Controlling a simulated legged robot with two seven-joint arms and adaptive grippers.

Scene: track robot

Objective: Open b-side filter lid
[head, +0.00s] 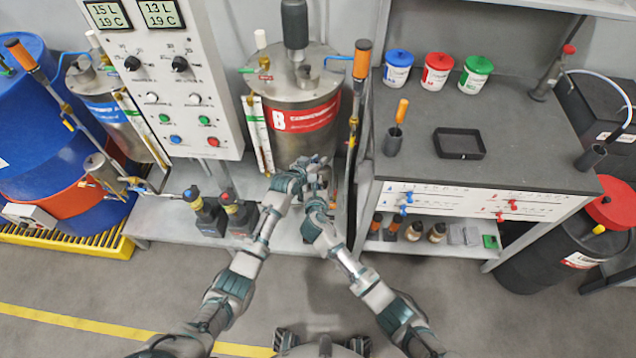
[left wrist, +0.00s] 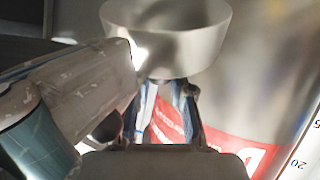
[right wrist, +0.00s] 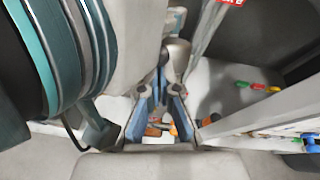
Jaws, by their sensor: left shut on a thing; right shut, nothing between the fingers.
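The B-side tank (head: 300,120) is a steel drum with a red B label. A smooth, round metal filter part, which looks like the filter lid, fills the top of the left wrist view (left wrist: 165,50). My left gripper (head: 314,165) is at the tank's lower front. Its fingers (left wrist: 163,95) are shut at the near side of this metal part; the exact contact is hard to see. My right gripper (head: 316,200) is shut and empty just below the left one. In the right wrist view its fingers (right wrist: 160,92) point toward a grey metal piece (right wrist: 178,55). The hands hide most of the filter in the head view.
The control panel (head: 170,80) stands left of the tank. Two dark pump units (head: 225,215) sit low, left of my forearms. A grey workbench (head: 480,140) with several containers is close on the right. An orange-handled lever (head: 361,60) rises beside the tank. The floor in front is clear.

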